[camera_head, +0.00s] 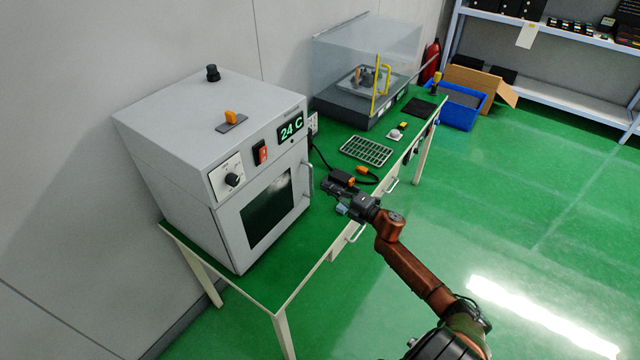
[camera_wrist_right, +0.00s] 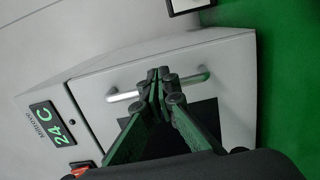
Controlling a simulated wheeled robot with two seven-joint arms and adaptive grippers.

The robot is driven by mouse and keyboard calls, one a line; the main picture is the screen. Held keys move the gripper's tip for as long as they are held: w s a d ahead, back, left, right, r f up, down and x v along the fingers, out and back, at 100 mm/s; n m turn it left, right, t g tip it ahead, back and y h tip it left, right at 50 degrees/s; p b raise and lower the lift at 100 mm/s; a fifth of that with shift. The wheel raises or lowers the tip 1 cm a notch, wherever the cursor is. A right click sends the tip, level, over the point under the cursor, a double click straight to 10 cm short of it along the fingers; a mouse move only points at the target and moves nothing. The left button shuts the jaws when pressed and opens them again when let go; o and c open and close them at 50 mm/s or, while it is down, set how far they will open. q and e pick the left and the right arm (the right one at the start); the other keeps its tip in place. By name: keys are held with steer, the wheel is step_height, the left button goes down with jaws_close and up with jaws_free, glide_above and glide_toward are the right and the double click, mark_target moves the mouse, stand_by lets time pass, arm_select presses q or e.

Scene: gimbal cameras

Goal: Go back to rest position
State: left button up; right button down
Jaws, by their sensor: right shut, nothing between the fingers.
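My right gripper (camera_head: 330,188) reaches in from the lower right, over the green table (camera_head: 276,284) and just right of the white oven (camera_head: 186,138). In the right wrist view my right gripper (camera_wrist_right: 158,82) is shut and empty, its fingertips together in front of the oven's door handle (camera_wrist_right: 188,79). I cannot tell whether the fingertips touch the handle. The oven door (camera_head: 262,212) looks closed, and the display (camera_head: 291,127) reads 24 C. My left gripper is in neither view.
A wire rack (camera_head: 366,151), a small orange-tipped item (camera_head: 362,170) and a black mat (camera_head: 419,108) lie on the table. A clear-covered machine (camera_head: 352,108) stands at its far end. A blue bin (camera_head: 461,110) and shelving (camera_head: 560,92) are beyond. The green floor at right is clear.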

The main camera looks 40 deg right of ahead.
steer(key=s+d, duration=0.1)
steer(key=s, duration=0.6)
steer(key=shift+d+f, duration=0.3)
steer(key=shift+d, duration=0.1)
